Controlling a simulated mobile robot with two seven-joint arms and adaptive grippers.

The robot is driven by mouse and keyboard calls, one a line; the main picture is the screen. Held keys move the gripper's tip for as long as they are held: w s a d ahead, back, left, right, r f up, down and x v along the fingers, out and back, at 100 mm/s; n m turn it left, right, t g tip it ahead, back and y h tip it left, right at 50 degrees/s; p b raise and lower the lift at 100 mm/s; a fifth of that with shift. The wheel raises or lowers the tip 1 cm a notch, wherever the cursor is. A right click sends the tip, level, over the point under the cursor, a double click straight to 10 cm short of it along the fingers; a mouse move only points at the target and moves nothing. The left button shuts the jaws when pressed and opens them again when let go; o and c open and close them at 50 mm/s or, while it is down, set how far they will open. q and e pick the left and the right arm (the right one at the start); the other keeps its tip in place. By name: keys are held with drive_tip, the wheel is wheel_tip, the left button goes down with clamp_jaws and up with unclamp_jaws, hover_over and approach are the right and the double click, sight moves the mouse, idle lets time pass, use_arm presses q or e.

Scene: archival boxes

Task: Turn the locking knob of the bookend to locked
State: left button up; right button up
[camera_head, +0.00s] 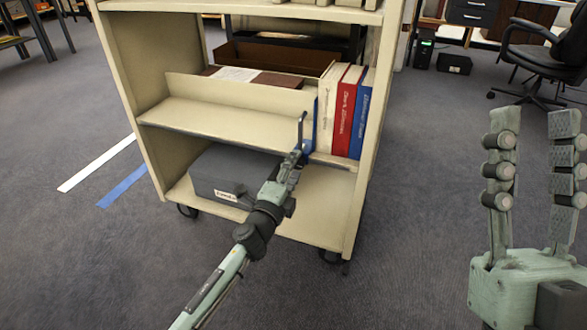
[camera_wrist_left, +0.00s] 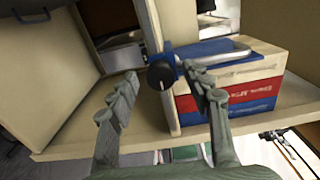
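The blue bookend (camera_head: 316,125) stands on the cart's middle shelf against the left side of a short row of books. In the left wrist view the bookend (camera_wrist_left: 215,50) shows with its round black locking knob (camera_wrist_left: 160,75), which has a small pale mark on its face. My left gripper (camera_wrist_left: 163,78) is open, one finger on each side of the knob, with visible gaps and no clear contact. In the head view my left gripper (camera_head: 298,150) is in front of the bookend and the knob cannot be made out. My right gripper (camera_head: 534,125) is open and empty at the right.
White, red and blue books (camera_head: 345,110) stand right of the bookend, near the side wall of the cream cart (camera_head: 372,130). A grey box (camera_head: 232,175) sits on the lower shelf. The middle shelf (camera_head: 215,122) is bare left of the bookend. An office chair (camera_head: 545,55) stands at back right.

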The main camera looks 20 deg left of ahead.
use_arm(q)
drive_tip(key=shift+s, duration=0.1)
drive_tip(key=s, duration=1.1)
drive_tip(key=shift+s+a, duration=0.25)
drive_tip(key=shift+s, duration=0.15)
